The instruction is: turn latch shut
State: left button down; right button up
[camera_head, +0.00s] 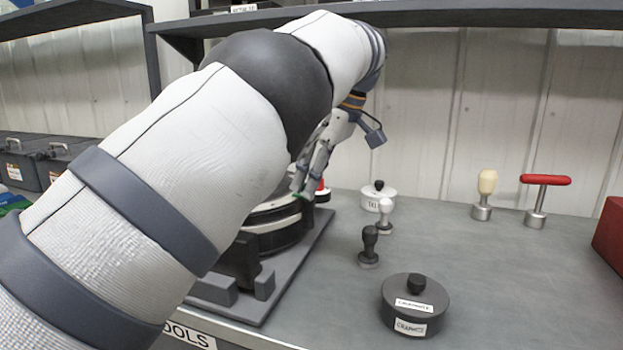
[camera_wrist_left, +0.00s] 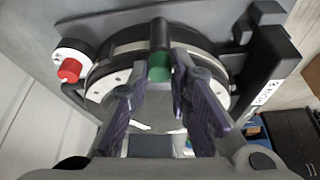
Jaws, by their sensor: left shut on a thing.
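The seed meter is a round dark housing with a pale metal band (camera_head: 275,240) on a grey base plate, partly hidden behind my left arm in the head view. In the left wrist view its round body (camera_wrist_left: 118,50) fills the upper middle. The latch is a dark bar with a green end (camera_wrist_left: 159,73), lying across the rim. My left gripper (camera_head: 301,191) reaches down over the meter. Its two fingers stand on either side of the green end and are shut on it. My right gripper is not in view.
A red knob (camera_wrist_left: 69,70) sits beside the housing. A shelf (camera_head: 480,18) hangs above. The right bench is mostly clear.

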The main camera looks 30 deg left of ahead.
pick_arm(q)
jog(key=c, duration=1.5)
grip_release()
jog(key=shift+o, duration=0.2)
